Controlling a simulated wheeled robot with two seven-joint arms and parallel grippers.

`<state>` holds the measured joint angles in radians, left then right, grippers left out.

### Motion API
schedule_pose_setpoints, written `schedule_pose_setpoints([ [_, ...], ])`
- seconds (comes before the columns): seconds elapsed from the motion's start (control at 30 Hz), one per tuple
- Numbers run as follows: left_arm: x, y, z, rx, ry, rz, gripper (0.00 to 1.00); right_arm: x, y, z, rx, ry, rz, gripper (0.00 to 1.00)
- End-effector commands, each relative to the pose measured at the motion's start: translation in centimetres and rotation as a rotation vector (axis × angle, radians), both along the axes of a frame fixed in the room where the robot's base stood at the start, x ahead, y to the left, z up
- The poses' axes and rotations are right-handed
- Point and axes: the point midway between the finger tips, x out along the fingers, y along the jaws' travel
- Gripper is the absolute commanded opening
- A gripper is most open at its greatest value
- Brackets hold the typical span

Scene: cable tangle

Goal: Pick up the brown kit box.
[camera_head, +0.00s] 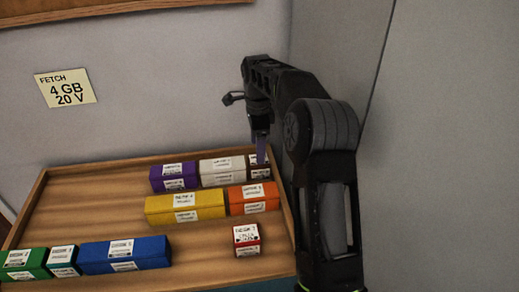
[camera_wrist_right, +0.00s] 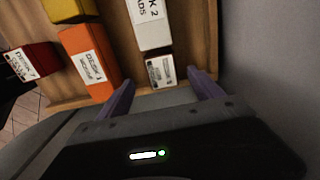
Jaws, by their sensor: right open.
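The brown kit box (camera_head: 259,173) is small, with a white label, at the back right of the wooden tray (camera_head: 100,195), right of the white box. In the head view my right gripper (camera_head: 261,153) is over it and its fingers hide part of it. In the right wrist view the brown box (camera_wrist_right: 160,70) shows between and just beyond the two purple fingertips of my right gripper (camera_wrist_right: 163,80). The fingers are apart, with nothing held. My left gripper is not in view.
A white box (camera_head: 222,171) and a purple box (camera_head: 173,177) stand left of the brown box. An orange box (camera_head: 254,198), a yellow box (camera_head: 185,208) and a red box (camera_head: 247,239) lie nearer. A blue box (camera_head: 125,255) is front left. A grey wall (camera_head: 335,45) rises close on the right.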

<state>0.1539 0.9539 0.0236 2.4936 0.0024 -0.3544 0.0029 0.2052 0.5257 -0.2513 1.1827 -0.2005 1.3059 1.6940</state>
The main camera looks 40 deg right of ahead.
Motion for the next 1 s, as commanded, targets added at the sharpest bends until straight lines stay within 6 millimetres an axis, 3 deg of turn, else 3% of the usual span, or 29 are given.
schedule_pose_setpoints([
  [0.4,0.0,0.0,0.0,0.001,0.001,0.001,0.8,-0.1,0.0,-0.1,0.0,0.002,-0.005,0.75],
  [0.7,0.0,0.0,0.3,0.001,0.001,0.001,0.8,-0.1,-0.1,-2.5,0.001,0.003,-0.005,0.75],
  [1.0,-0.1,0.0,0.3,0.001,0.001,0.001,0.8,-0.1,0.0,-2.7,0.0,0.002,-0.005,0.75],
])
